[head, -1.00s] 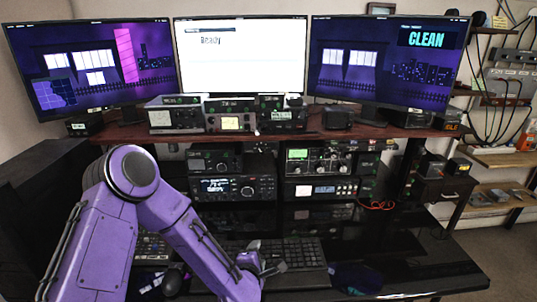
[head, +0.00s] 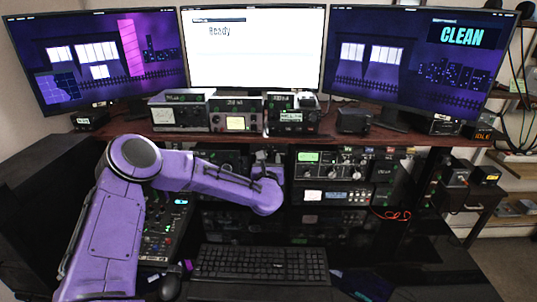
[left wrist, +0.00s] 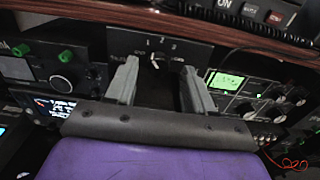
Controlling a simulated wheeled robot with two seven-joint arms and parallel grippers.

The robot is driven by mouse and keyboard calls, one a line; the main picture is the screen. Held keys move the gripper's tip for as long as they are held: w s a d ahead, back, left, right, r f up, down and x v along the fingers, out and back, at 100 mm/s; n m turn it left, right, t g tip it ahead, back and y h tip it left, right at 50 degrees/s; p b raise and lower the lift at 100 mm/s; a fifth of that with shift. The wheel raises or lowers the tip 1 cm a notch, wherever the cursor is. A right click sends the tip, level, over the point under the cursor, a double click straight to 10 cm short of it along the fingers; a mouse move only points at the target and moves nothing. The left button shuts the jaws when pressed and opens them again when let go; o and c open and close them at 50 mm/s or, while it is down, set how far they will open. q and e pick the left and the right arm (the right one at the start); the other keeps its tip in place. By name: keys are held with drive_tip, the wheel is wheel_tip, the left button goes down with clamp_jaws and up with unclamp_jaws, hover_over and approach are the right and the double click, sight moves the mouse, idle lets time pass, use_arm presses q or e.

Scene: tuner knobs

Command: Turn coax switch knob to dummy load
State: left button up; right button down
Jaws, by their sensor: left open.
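The coax switch is a dark panel (left wrist: 176,45) marked 1, 2, 3, under the wooden shelf in the left wrist view. Its small knob (left wrist: 158,58) with a pale pointer sits below the numbers; smaller labels are too blurred to read. My left gripper (left wrist: 158,68) is open, its two grey fingers on either side of the knob, with nothing visibly held. Whether the fingers touch the panel or knob I cannot tell. In the head view my left gripper (head: 268,160) is just below the shelf edge and hides most of the switch. My right gripper is in neither view.
The wooden shelf (head: 350,137) runs close above my gripper. A radio with a green display (left wrist: 227,82) and several knobs stands to its right, another unit with green knobs (left wrist: 62,84) to its left. A keyboard (head: 260,262) lies on the desk below.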

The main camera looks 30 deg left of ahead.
use_arm(q)
drive_tip(key=shift+w+a, duration=0.3)
drive_tip(key=shift+w, duration=0.15)
drive_tip(key=shift+s+r, duration=0.1)
drive_tip(key=shift+s, duration=0.15)
drive_tip(key=shift+w, duration=0.1)
clamp_jaws()
